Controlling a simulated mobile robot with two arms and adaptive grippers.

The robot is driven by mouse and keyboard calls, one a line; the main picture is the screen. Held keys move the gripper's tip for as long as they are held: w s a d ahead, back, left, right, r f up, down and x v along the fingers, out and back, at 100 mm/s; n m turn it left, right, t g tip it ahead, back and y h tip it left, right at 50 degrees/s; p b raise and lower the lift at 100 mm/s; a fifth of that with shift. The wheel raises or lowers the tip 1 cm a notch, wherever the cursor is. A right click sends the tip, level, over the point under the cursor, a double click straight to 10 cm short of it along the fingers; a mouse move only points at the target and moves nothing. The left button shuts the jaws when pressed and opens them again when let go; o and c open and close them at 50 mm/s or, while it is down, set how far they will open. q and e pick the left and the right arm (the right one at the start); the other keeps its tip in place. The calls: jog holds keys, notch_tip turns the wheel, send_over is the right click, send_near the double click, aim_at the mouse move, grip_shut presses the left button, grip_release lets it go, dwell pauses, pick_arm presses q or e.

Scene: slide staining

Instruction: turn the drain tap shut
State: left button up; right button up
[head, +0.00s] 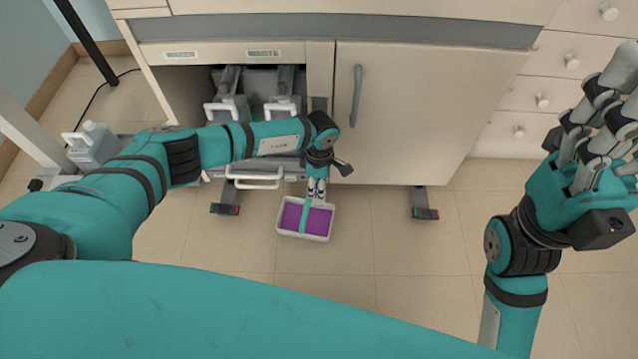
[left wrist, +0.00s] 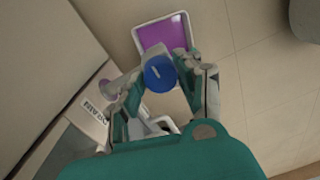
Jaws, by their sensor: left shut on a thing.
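My left gripper (left wrist: 166,70) is shut on the drain tap, a round blue knob (left wrist: 158,74) with a short white mark on its face. A finger stands on either side of the knob in the left wrist view. In the head view the left gripper (head: 317,190) is low in front of the cabinet, and its wrist hides the tap. A pale tray (head: 318,238) with purple liquid (head: 320,221) lies just beyond the fingers; the tray (left wrist: 186,14) also shows in the left wrist view. My right gripper (head: 606,135) is raised at the right, its fingers apart and empty.
A label reading "DRAIN" (left wrist: 95,111) is partly visible beside the left gripper. The cabinet door (head: 430,110) is shut; left of it, grey canisters with white handles (head: 282,106) stand in an open bay. Another canister (head: 92,147) stands at the left.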

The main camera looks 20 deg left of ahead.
dwell(0.3)
pick_arm(q)
jog(key=o, duration=1.1)
jog(key=shift+o, duration=0.2)
notch_tip(320, 180, up, 12)
jog(key=shift+w, duration=0.35)
jog(key=shift+d, duration=0.1)
